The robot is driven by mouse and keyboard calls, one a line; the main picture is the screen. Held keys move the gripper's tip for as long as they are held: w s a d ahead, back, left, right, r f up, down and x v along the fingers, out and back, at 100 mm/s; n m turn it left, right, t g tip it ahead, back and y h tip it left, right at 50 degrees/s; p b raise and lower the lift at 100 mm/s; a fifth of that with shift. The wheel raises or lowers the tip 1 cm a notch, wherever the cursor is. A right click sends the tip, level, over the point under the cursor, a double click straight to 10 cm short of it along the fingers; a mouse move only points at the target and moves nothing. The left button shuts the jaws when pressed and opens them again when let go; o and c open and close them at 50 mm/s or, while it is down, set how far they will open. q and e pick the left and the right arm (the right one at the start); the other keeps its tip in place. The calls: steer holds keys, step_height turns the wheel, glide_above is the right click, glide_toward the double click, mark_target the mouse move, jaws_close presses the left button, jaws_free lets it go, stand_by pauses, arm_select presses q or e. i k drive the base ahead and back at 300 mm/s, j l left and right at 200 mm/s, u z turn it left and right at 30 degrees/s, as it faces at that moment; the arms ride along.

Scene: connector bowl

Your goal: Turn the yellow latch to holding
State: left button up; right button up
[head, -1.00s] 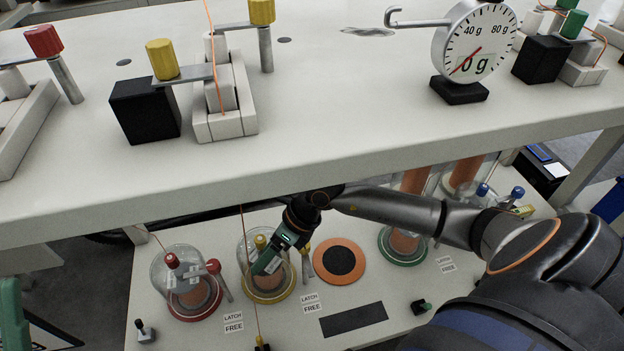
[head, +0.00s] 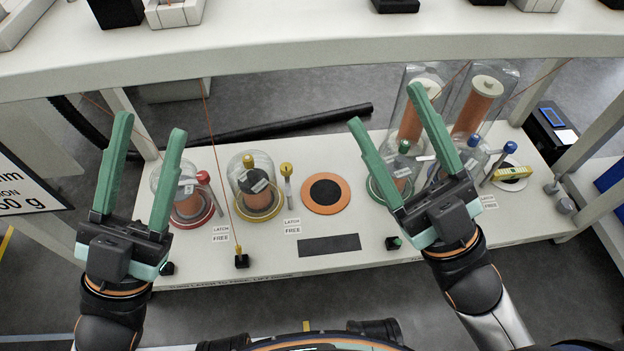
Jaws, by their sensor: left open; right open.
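The yellow latch (head: 286,170) is a yellow knob on a grey lever that stands near upright in the picture, just right of the clear jar with the yellow ring (head: 262,212). A LATCH / FREE label (head: 292,226) lies below it. The jar has a yellow knob on top and a dark piece with a white label inside. My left gripper (head: 150,125) is open and empty, at the left in front of the red-ringed jar. My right gripper (head: 385,105) is open and empty, to the right of the latch. Neither touches the latch.
An orange disc (head: 326,208) and dark rectangle (head: 330,245) lie on the lower bench. A thin cord runs down to a black block (head: 242,261). The upper shelf (head: 300,45) overhangs behind.

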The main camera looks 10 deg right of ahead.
mark_target(286, 169)
steer(key=l+u, duration=0.4)
steer(key=i+l+u, duration=0.1)
steer(key=l+u, duration=0.15)
steer(key=u, duration=0.15)
steer(key=i+u, duration=0.25)
steer(key=u, duration=0.2)
